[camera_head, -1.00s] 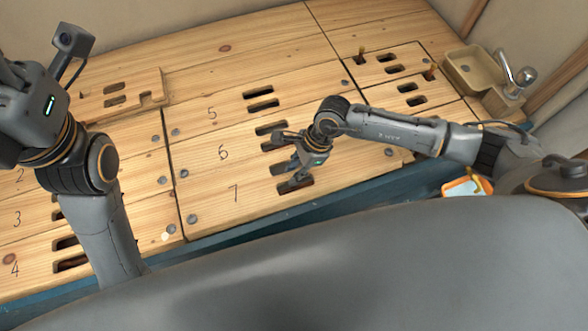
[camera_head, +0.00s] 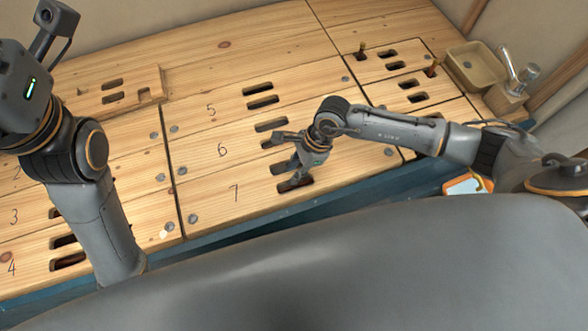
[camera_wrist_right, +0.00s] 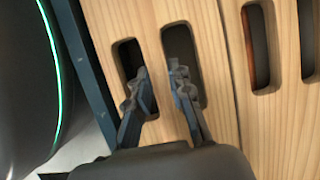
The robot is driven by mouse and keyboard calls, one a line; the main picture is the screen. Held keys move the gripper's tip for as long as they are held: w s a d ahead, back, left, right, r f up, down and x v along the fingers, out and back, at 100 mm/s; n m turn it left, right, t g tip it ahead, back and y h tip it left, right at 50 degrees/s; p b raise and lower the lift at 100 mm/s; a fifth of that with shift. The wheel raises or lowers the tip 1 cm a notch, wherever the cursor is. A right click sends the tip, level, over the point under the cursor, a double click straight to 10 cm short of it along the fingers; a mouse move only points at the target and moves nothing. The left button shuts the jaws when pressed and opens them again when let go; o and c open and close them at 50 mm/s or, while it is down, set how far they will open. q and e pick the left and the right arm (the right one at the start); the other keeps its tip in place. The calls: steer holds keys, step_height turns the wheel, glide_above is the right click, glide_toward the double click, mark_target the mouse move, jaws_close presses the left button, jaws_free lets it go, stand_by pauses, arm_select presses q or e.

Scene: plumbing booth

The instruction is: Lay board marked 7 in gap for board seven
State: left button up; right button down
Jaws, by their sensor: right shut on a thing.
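The board marked 7 (camera_head: 225,205) lies at the front of the wooden floor, beside the board marked 6 (camera_head: 200,160), and looks flat and level with it. My right gripper (camera_head: 292,182) is at its two slots. In the right wrist view the fingers (camera_wrist_right: 160,95) reach into the two slots and are shut on the strip of board 7 (camera_wrist_right: 150,45) between them. A thin dark seam parts it from the neighbouring board (camera_wrist_right: 223,60). My left arm stands at the left; its gripper is out of the picture.
A board marked 5 (camera_head: 215,108) lies behind board 6. Boards marked 3 (camera_head: 30,213) and 4 (camera_head: 30,262) lie at the left. A loose notched board (camera_head: 95,98) lies on top at the back left. A basin with a tap (camera_head: 472,72) stands at the back right.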

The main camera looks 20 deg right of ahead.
steer(key=shift+w, duration=0.1)
stand_by(0.3)
steer(key=c, duration=1.3)
jaws_free()
steer(key=shift+o, duration=0.9)
steer(key=shift+f, duration=0.1)
